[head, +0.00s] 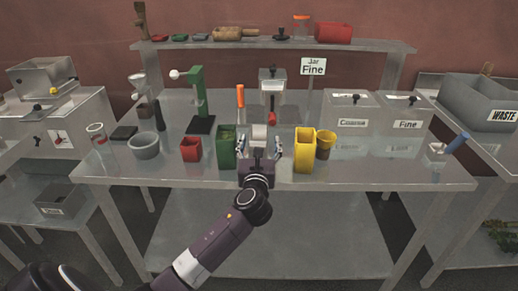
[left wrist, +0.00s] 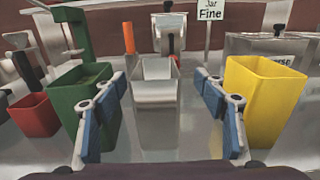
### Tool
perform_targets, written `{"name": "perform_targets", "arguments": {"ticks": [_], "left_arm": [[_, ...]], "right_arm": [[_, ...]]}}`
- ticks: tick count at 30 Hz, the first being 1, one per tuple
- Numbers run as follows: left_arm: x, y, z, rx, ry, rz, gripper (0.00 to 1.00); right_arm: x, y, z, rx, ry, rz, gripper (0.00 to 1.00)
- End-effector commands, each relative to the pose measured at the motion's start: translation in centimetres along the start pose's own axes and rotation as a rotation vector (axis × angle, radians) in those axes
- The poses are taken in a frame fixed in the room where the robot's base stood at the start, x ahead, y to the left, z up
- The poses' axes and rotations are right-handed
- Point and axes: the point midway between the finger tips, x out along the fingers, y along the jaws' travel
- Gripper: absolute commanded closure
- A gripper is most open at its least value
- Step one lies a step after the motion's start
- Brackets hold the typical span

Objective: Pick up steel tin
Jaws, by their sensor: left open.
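The steel tin (head: 259,134) is a small, open-topped, square, silver tin. It stands upright on the steel table, between the green box and the yellow box. In the left wrist view the tin (left wrist: 158,88) is straight ahead, in line with the gap between the fingers. My left gripper (head: 259,149) is open and empty on the near side of the tin, low over the table. In the left wrist view its two blue-padded fingers (left wrist: 161,96) spread to either side, with the tin beyond their tips. My right gripper is in neither view.
A green box (head: 227,150) stands close to my left gripper's left side, and a yellow box (head: 304,153) to its right. A red box (head: 190,149) is farther left. A filler with a red part (head: 272,92) and an orange-handled tool (head: 240,97) stand behind the tin.

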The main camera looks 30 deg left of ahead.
Motion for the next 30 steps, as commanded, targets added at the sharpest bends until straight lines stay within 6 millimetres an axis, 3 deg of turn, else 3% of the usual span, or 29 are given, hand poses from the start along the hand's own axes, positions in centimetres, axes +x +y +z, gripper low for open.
{"name": "perform_targets", "arguments": {"ticks": [3, 6, 11, 18, 30], "left_arm": [[1.9, 0.5, 0.5, 0.0, 0.0, 0.003, 0.35], [3.3, 0.6, 0.4, -0.001, 0.0, 0.002, 0.35], [4.4, 0.6, 0.3, -0.001, 0.001, 0.001, 0.35], [4.5, 0.6, 0.2, -0.001, 0.001, 0.0, 0.35], [4.5, 0.6, 0.2, -0.001, 0.001, 0.0, 0.79]], "right_arm": [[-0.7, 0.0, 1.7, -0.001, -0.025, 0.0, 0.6], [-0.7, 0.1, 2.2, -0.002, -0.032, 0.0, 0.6], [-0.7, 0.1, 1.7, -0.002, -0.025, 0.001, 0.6], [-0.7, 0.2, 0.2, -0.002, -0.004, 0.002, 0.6], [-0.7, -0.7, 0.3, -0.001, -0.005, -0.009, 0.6]]}}
